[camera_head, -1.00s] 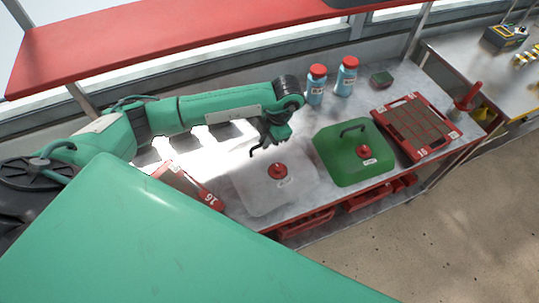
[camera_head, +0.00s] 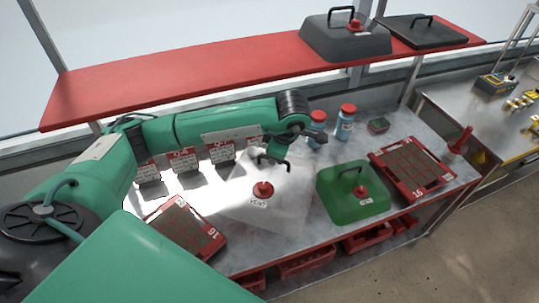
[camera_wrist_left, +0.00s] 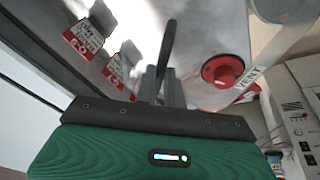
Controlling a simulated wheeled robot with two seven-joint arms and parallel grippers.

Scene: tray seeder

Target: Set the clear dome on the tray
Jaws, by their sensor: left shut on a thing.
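The clear dome (camera_head: 292,212) is a see-through cover with a black handle (camera_head: 288,167) and a red vent knob (camera_head: 263,189). It is over the middle of the bench; I cannot tell whether it touches the top. My left gripper (camera_head: 270,155) is shut on its handle, and the wrist view shows the handle (camera_wrist_left: 167,45) between the fingers, beside the red knob (camera_wrist_left: 222,70). A red-framed tray (camera_head: 185,228) lies left of the dome, and another red tray (camera_head: 412,168) lies at the right. My right gripper is not in view.
A green dome (camera_head: 340,205) sits between the clear dome and the right tray. Two blue bottles with red caps (camera_head: 345,125) stand behind. Label cards (camera_head: 185,162) line the back left. Dark covers (camera_head: 345,40) rest on the red shelf (camera_head: 200,85) above.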

